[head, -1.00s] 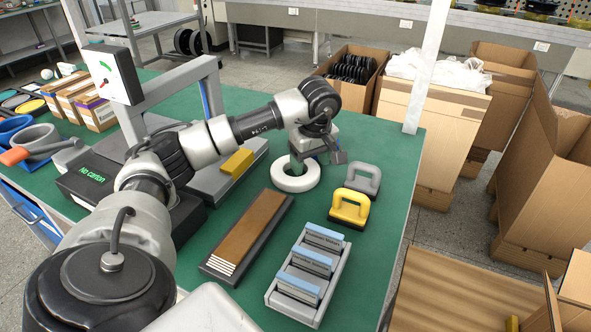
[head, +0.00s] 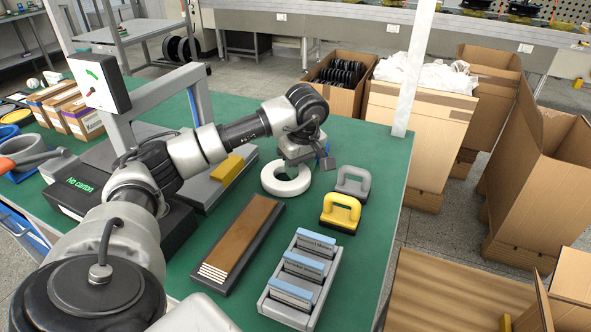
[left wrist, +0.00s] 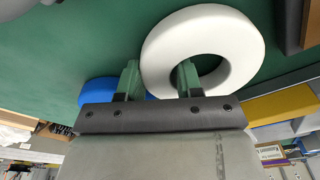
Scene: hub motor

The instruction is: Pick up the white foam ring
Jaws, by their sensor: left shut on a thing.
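The white foam ring (head: 270,184) is on the green table or just above it; I cannot tell if any gap is under it. My left gripper (head: 296,168) comes down over its far right side. In the left wrist view, the ring (left wrist: 205,22) fills the top middle. My left gripper (left wrist: 158,80) is shut on the ring's wall, with one green finger inside the hole and one outside. My right gripper is not in view.
A grey handle (head: 353,181) and a yellow handle (head: 340,214) stand right of the ring. In front are a brown-topped block (head: 240,235) and a grey tray (head: 285,311) with light blue boxes. A yellow block (head: 227,167) lies left. Cardboard boxes (head: 417,140) stand beyond the table (head: 379,150).

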